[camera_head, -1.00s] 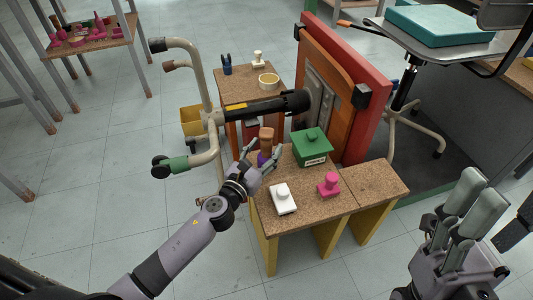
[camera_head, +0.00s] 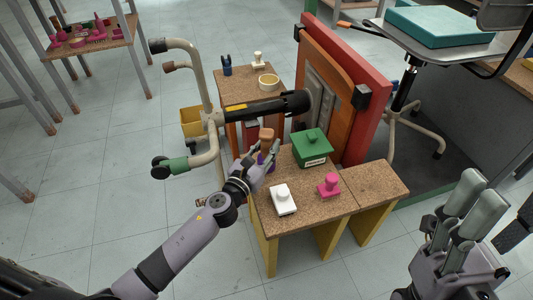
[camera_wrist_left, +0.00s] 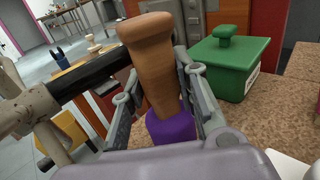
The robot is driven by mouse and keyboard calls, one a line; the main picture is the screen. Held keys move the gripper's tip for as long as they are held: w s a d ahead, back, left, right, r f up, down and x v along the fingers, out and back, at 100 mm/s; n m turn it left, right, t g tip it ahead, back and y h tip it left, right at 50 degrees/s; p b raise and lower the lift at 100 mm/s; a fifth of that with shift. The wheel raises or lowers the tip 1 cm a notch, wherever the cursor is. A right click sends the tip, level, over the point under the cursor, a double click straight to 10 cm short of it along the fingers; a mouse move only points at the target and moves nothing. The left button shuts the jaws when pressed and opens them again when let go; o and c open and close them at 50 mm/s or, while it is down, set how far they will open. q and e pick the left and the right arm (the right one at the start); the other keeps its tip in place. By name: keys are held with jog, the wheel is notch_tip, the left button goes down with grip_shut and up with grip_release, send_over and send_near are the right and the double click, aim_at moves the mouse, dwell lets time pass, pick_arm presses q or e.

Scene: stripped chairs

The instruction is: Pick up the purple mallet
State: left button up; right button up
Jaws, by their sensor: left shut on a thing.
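The purple mallet stands upright, with a wooden handle (camera_head: 266,138) on top and a purple head below. In the left wrist view its brown handle (camera_wrist_left: 155,65) rises between my fingers, and its purple head (camera_wrist_left: 170,128) shows low down. My left gripper (camera_head: 263,155) is shut on the mallet, with one finger on each side. In the head view the gripper hides part of the purple head. I cannot tell whether the mallet's base touches the cork-topped table (camera_head: 310,205). My right gripper (camera_head: 462,215) hangs at the lower right, away from the table, its fingers close together.
A green lidded box (camera_head: 312,148), a white knobbed block (camera_head: 283,199) and a pink knobbed piece (camera_head: 329,185) stand on the table close by. A black-sleeved bar (camera_head: 265,107) on a beige frame passes behind the mallet. A red-orange panel (camera_head: 345,90) stands behind the box.

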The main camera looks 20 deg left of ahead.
pick_arm(q)
grip_shut()
jog(key=shift+r, duration=0.1)
dwell(0.4)
